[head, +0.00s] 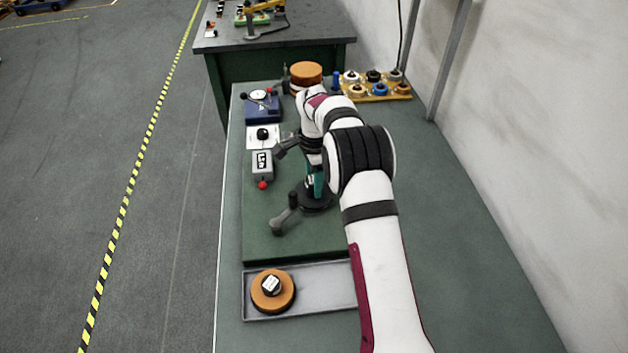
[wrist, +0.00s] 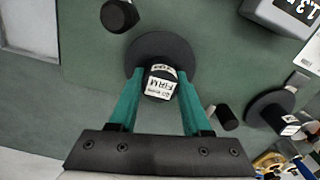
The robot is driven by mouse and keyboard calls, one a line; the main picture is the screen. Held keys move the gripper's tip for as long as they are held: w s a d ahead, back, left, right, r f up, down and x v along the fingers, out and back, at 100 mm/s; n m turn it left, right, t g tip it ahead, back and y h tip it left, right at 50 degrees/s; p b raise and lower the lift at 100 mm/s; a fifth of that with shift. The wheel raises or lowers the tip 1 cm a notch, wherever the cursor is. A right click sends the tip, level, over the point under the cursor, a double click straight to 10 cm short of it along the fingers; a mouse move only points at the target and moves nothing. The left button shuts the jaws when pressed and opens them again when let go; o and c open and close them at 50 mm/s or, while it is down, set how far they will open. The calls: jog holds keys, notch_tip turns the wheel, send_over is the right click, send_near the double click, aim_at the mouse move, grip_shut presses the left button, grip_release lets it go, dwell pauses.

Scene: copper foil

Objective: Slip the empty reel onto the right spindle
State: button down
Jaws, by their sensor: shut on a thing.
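My gripper (head: 315,187) is low over the green plate, its teal fingers shut on the hub of the black empty reel (wrist: 143,46). The reel's wide round flange is below the fingers and its hub bears a white label reading FIRM. In the head view the reel (head: 318,203) shows only partly under my gripper. No bare spindle shows; I cannot tell whether the right spindle is under the reel. In the wrist view another black flanged hub with a white label (wrist: 268,110) stands to the right.
A grey tray (head: 325,285) at the front holds a copper-coloured roll (head: 260,301). A grey counter box (head: 263,162) and a blue device (head: 264,112) stand left of my arm. A dark crank-like post (head: 287,212) is close by the reel. Several small spools sit on a yellow board (head: 383,98).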

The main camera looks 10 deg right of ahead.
jog(key=shift+f, duration=0.2)
jog(key=shift+f, duration=0.35)
grip_release()
dwell(0.5)
jog(key=shift+r, duration=1.05)
dwell(0.6)
jog(key=shift+r, duration=3.4)
